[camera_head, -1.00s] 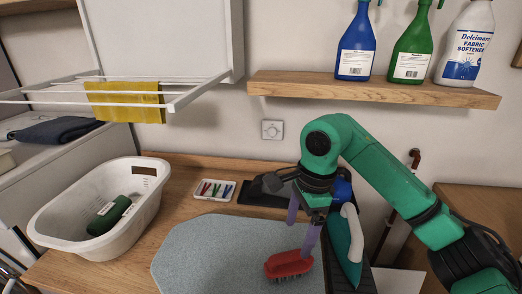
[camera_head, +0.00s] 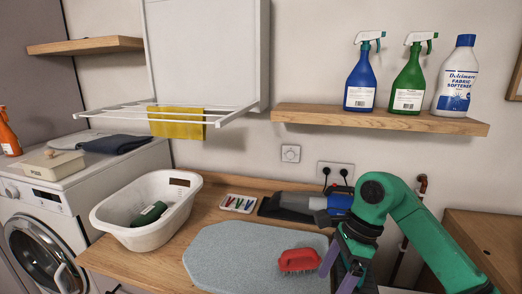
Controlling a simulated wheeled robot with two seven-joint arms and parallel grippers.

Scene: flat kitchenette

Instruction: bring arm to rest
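My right arm (camera_head: 425,235), green with black joints, comes in from the right and bends down over the right end of the ironing board. My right gripper (camera_head: 338,268) has two purple fingers standing apart, with nothing seen between them. A red brush (camera_head: 298,260) lies bristles down on the grey-blue ironing board (camera_head: 225,262), just left of the near finger. The fingertips' exact clearance from the board cannot be told. My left gripper is not in view.
A handheld vacuum (camera_head: 295,203) lies behind the board, near the arm. A white basket (camera_head: 110,215) holding a green bottle (camera_head: 150,214) stands left. A shelf (camera_head: 380,120) with bottles hangs above the arm. A drying rack (camera_head: 215,122) with a yellow cloth is at upper left.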

